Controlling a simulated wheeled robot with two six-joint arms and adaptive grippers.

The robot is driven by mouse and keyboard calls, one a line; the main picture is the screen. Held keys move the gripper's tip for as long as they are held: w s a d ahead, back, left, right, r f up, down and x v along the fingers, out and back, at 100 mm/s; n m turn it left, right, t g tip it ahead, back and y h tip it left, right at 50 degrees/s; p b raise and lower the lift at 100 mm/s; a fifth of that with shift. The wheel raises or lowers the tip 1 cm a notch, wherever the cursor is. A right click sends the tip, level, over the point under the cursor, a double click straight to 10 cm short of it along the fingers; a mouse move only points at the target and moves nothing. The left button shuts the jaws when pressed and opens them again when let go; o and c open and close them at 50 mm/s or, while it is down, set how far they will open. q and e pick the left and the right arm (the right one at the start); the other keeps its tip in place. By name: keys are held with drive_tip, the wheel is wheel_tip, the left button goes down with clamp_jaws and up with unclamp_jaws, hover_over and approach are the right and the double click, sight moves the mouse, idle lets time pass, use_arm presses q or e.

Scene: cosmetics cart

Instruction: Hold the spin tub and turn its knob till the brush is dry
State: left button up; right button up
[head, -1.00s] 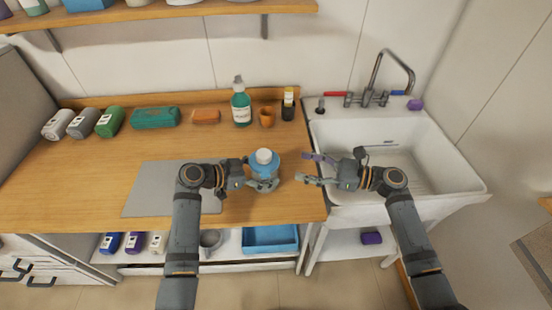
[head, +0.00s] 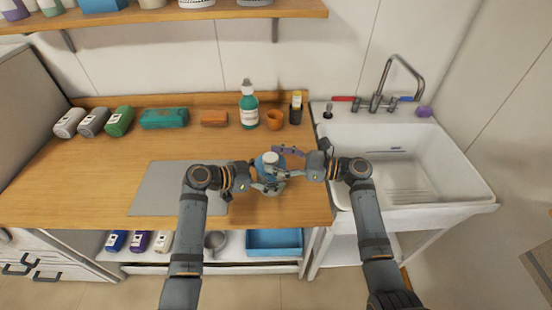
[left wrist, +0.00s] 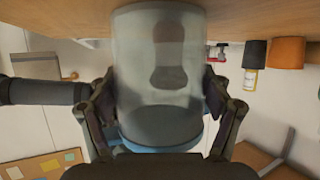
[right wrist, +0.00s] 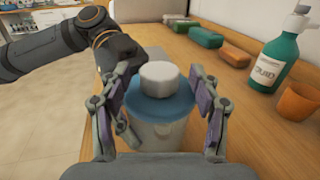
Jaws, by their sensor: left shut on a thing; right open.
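The spin tub stands on the wooden counter in the head view (head: 268,163), partly hidden by both grippers. It has a clear body (left wrist: 158,75), a blue lid (right wrist: 160,104) and a white knob (right wrist: 158,75) on top. A dark brush shape (left wrist: 170,55) shows blurred inside the clear body in the left wrist view. My left gripper (head: 268,186) is shut on the tub's body, a finger on each side. My right gripper (right wrist: 160,110) is open, with its fingers on either side of the lid and knob, apart from the knob.
A green pump bottle (head: 249,107), an orange cup (head: 274,119) and a dark holder (head: 295,112) stand behind the tub. A grey mat (head: 165,190) lies to the left. The white sink (head: 400,165) is at the right. A blue tray (head: 273,252) sits on the shelf below.

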drive_tip(key=shift+a, duration=0.2)
drive_tip(key=c, duration=1.2)
drive_tip(key=shift+s+f+m+t+h, duration=0.1)
drive_tip(key=shift+m+t+h, duration=0.2)
drive_tip(key=shift+m+t, duration=0.5)
drive_tip(key=m+t+h, duration=0.1)
drive_tip(key=t, duration=0.1)
drive_tip(key=m+t+h, duration=0.1)
drive_tip(key=m+t, duration=0.1)
drive_tip(key=shift+s+a+t+h, duration=0.2)
drive_tip(key=shift+t+h, duration=0.1)
drive_tip(key=shift+t, duration=0.1)
drive_tip(key=shift+d, duration=0.1)
drive_tip(key=shift+w, duration=0.1)
drive_tip(key=o, duration=1.2)
